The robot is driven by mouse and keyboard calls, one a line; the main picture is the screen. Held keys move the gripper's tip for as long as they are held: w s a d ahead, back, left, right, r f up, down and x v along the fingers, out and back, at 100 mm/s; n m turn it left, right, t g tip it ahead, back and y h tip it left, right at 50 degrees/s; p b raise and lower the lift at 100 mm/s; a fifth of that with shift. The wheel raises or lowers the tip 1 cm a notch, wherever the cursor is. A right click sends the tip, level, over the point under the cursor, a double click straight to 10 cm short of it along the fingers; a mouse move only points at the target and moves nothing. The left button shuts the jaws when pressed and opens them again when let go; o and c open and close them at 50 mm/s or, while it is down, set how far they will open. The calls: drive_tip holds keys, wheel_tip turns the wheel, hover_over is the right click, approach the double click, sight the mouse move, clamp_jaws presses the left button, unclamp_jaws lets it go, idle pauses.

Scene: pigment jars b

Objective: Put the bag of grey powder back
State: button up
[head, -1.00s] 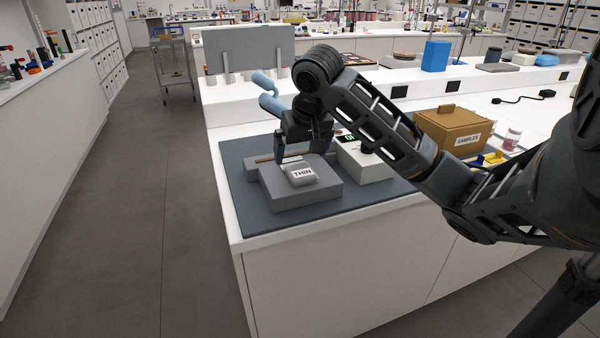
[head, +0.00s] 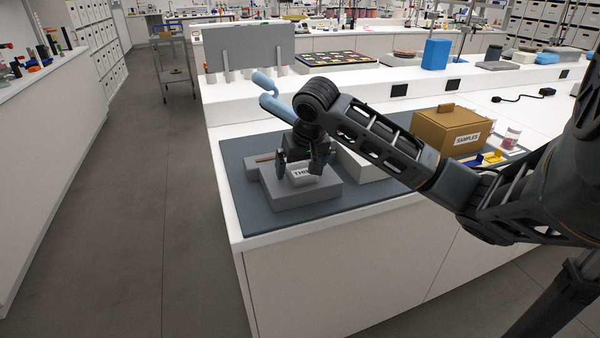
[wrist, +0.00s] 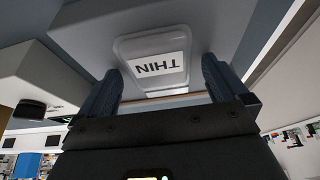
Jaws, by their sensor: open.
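A small light-grey bag (head: 303,181) with a white label reading THIN lies on a low grey block (head: 310,198) on the dark blue mat (head: 246,211). Its grey colour fits the task's bag, though no powder shows. It also shows in the wrist view (wrist: 124,45), with its label upside down. My gripper (head: 299,174) is low over the block and open. In the wrist view, its two fingers (wrist: 162,68) stand on either side of the bag's near end, with gaps visible. Part of the bag is hidden by my gripper in the head view.
A white device (head: 362,168) stands right of the block, partly behind my arm. A grey panel (head: 250,50) rises at the back. The mat's front left is clear.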

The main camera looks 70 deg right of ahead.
drive_tip(key=c, duration=1.2)
drive_tip(key=shift+o, duration=0.2)
